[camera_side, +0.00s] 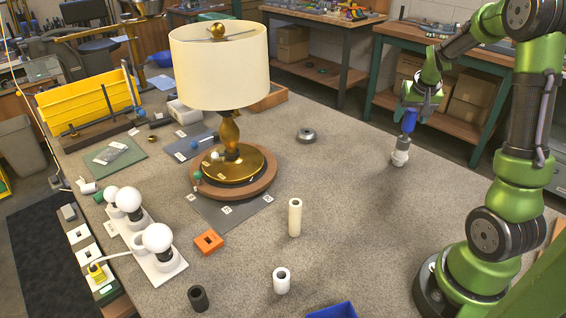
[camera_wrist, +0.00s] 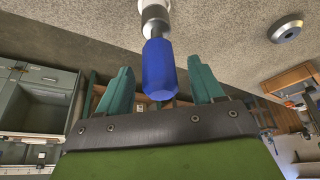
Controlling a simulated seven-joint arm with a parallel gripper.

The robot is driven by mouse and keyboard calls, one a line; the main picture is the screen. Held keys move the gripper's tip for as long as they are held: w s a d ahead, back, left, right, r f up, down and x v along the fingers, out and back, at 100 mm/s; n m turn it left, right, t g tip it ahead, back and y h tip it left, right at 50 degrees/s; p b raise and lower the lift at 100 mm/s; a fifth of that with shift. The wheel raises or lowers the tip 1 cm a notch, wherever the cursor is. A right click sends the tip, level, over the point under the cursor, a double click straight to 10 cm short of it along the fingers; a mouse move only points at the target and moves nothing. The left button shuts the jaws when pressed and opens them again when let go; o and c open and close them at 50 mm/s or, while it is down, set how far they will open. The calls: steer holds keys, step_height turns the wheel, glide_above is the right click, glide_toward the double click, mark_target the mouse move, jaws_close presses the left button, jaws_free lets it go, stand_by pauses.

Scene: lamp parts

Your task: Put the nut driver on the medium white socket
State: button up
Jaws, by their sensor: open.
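The nut driver, with a blue handle (camera_side: 409,121), stands nearly upright at the right of the table, its lower end at a white stepped socket piece (camera_side: 399,158). In the wrist view the blue handle (camera_wrist: 159,68) lies between the teal fingers of my gripper (camera_wrist: 161,72), which are open with gaps on both sides. Its metal shaft (camera_wrist: 154,22) meets the white piece at the top edge; how deeply it sits cannot be told. In the side view my gripper (camera_side: 411,106) is at the handle's upper end. A short white socket (camera_side: 282,280) and a taller cream one (camera_side: 295,217) stand apart.
A lamp (camera_side: 220,65) stands on a round wooden base at the centre left. A grey metal ring (camera_side: 306,135), an orange block (camera_side: 209,242), a black cylinder (camera_side: 198,298) and a blue bin (camera_side: 332,310) are on the table. The table around the driver is clear.

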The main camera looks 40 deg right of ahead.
steer(key=v, duration=1.1)
steer(key=w+a+r+n+t+y, duration=0.2)
steer(key=a+n+t+y, duration=0.1)
steer(key=a, duration=1.4)
steer(key=s+a+f+n+y, duration=0.1)
steer(key=s+a, duration=0.2)
steer(key=a, duration=0.4)
steer(key=s+a+f+n+t+y, duration=0.1)
steer(key=s+a, duration=0.2)
steer(key=a, duration=0.4)
steer(key=shift+s+a+n+y, duration=0.25)
steer(key=shift+a+n+y, duration=0.05)
steer(key=shift+a+n, duration=0.1)
